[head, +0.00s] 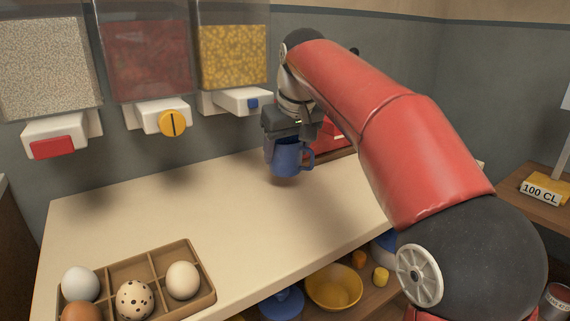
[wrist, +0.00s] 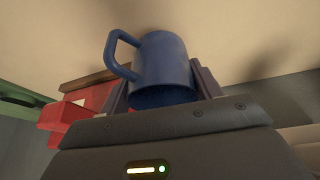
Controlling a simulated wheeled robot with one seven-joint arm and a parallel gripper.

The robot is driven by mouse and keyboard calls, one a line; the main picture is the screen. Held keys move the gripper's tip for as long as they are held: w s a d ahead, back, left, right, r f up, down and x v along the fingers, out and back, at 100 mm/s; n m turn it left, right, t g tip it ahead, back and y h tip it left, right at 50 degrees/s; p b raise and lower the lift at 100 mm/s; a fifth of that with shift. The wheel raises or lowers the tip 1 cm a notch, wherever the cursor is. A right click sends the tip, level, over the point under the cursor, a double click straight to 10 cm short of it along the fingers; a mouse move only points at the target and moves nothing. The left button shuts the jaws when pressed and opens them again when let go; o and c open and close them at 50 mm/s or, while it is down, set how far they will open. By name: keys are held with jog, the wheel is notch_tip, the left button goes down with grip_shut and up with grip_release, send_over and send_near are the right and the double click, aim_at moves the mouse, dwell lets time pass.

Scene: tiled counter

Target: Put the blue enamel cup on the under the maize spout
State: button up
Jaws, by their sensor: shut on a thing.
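The blue enamel cup (head: 287,160) is held upright above the counter in the head view, with its handle to the right. My gripper (head: 290,137) is shut on the cup. In the wrist view the cup (wrist: 165,70) sits between the two fingers of my gripper (wrist: 162,88), with its handle to the left. The maize dispenser (head: 233,55), with yellow kernels, hangs on the wall at the upper left of the cup. Its white spout (head: 240,100) with a blue button is up and left of the cup. Whether the cup touches the counter is hard to tell.
A dispenser with red contents (head: 148,60) and one with pale grain (head: 42,70) hang further left. An egg tray (head: 205,300) is at the counter's front left. A red object (head: 335,140) stands behind my gripper. The counter (head: 140,215) is clear below the spouts.

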aim_at(285, 162)
jog(key=f, duration=0.3)
jog(key=shift+w+a+f+b, duration=0.15)
jog(key=shift+w+b, duration=0.05)
jog(key=shift+b, duration=0.15)
jog(key=shift+w+a+f, duration=0.1)
jog(key=shift+f, duration=0.1)
jog(key=o, duration=1.1)
